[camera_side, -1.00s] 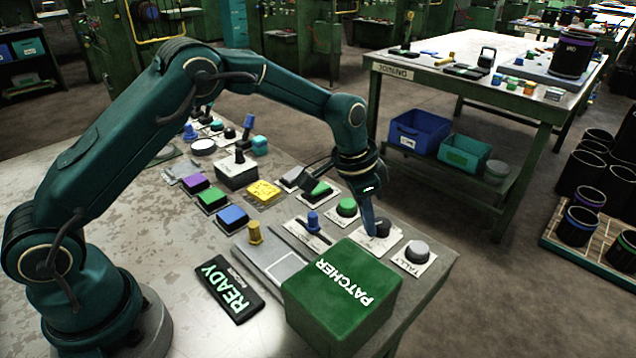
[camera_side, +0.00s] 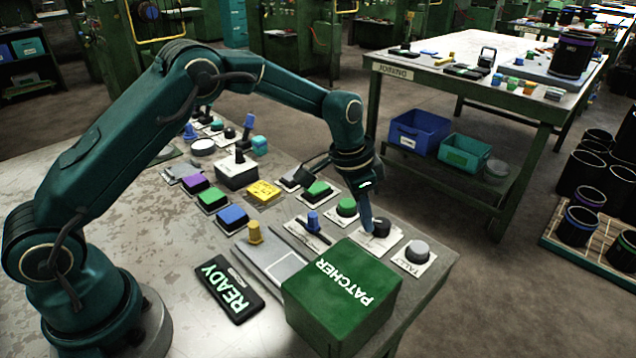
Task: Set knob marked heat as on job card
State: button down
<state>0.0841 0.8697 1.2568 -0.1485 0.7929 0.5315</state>
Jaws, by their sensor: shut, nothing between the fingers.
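My gripper (camera_side: 368,231) is shut and empty, pointing down at the near right part of the table. Its tip is beside or against a dark round knob (camera_side: 382,228) on a white plate; I cannot tell whether they touch. The knob's label is hidden or too small to read. A grey knob (camera_side: 417,250) sits on a labelled plate to the right, its label seemingly reading TALLY. No label reading heat can be made out. No job card can be told for certain.
A green PATCHER box (camera_side: 340,295) stands close in front of my gripper. A black READY sign (camera_side: 229,288) lies to its left. A blue-topped lever (camera_side: 313,222), a green button (camera_side: 347,207) and a yellow block (camera_side: 263,191) crowd the panel.

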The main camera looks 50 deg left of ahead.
jog(key=shift+s, duration=0.1)
jog(key=shift+s+a, duration=0.15)
jog(key=shift+s, duration=0.05)
jog(key=w+v, duration=0.1)
jog(key=v, duration=0.5)
jog(key=shift+d, duration=0.35)
jog(key=shift+w+r, duration=0.1)
jog(key=shift+r, duration=0.05)
jog(key=s+a+r+n+t, duration=0.1)
jog(key=s+r+t, duration=0.1)
jog(key=s+r, duration=0.35)
jog(key=s+a+r+t, duration=0.1)
jog(key=s+a+r, duration=0.15)
jog(key=r, duration=0.65)
jog(key=s+a+f+n, duration=0.1)
jog(key=s+f+n, duration=0.1)
jog(key=s, duration=0.6)
jog(key=s+a+f+n+y, duration=0.1)
jog(key=s+f+n, duration=0.2)
jog(key=s+f, duration=0.2)
jog(key=s, duration=0.3)
jog(key=shift+s, duration=0.25)
